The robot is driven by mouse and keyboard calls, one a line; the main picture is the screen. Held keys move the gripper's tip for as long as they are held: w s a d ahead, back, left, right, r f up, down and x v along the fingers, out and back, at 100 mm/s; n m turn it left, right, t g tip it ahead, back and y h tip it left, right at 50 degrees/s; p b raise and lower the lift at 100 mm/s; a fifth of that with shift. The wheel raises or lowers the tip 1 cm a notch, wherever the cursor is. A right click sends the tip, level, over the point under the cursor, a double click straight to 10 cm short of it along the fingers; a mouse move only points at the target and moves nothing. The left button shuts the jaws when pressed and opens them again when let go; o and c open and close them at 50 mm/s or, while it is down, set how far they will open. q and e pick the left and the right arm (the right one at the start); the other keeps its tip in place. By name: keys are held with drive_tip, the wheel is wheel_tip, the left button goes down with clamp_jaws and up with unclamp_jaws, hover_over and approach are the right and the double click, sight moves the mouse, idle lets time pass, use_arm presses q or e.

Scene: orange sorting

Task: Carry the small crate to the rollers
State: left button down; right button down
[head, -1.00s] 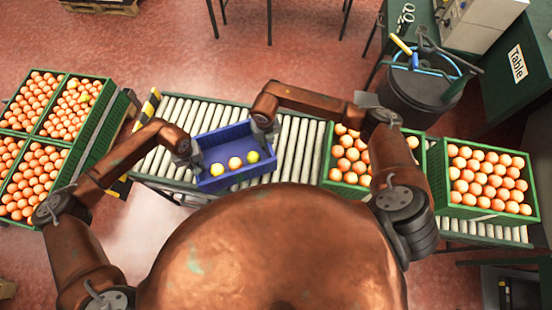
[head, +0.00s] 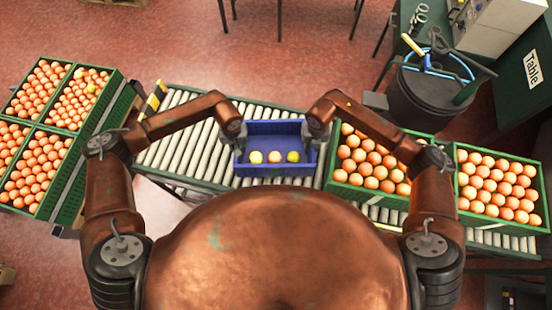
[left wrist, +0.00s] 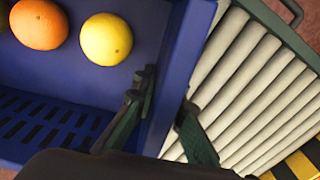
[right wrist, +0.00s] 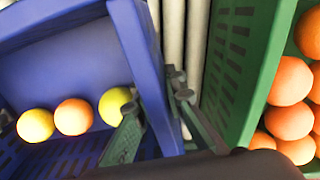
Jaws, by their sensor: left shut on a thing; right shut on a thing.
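A green crate of oranges (head: 378,192) stands on the rollers just right of the blue crate, with another (head: 505,222) beyond it. Stacked green crates (head: 95,125) stand at the left. Bare rollers lie left of the blue crate. A dark bin (head: 425,95) stands behind.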

use_arm(q)
drive_tip(key=shift+r, duration=0.2)
use_arm(e)
drive_tip(key=shift+r, duration=0.2)
use_arm(q)
drive_tip(key=shift+f, duration=0.25)
use_arm(e)
drive_tip(key=shift+f, duration=0.25)
